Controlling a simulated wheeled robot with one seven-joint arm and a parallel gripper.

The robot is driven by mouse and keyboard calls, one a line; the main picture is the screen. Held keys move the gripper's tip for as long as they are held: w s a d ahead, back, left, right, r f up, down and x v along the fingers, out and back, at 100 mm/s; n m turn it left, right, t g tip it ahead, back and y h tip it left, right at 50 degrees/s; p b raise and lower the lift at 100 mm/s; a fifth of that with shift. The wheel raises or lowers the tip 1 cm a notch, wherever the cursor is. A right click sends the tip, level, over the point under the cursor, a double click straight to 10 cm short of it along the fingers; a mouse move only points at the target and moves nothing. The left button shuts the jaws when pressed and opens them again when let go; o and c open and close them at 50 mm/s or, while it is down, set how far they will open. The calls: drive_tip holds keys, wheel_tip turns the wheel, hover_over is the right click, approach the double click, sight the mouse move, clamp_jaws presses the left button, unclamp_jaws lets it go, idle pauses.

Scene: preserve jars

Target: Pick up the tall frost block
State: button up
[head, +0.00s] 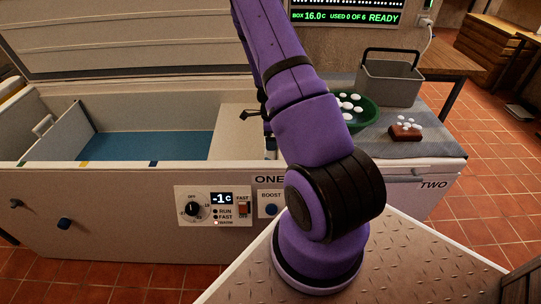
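I cannot make out a tall frost block for certain. The open chest freezer marked ONE (110,170) is at the left, with a blue floor (150,145) that looks bare where it shows. My gripper (247,114) is over the right part of this freezer, by a pale raised section (228,140). It is small, dark and partly hidden by my purple arm, so its opening and anything between its fingers cannot be told. My arm also hides the freezer's right end.
On freezer TWO (425,172), right, stand a green bowl (371,112) of white lumps, a grey handled bucket (390,85) and a brown block (405,134) topped with white lumps. Freezer ONE's raised lid (130,40) stands behind it. Tiled floor (490,190) is clear at right.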

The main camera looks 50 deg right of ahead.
sight(271, 154)
drive_tip(key=shift+a+f, duration=0.15)
drive_tip(key=shift+f, duration=2.15)
drive_tip(key=c, duration=1.2)
drive_tip(key=shift+o, duration=0.2)
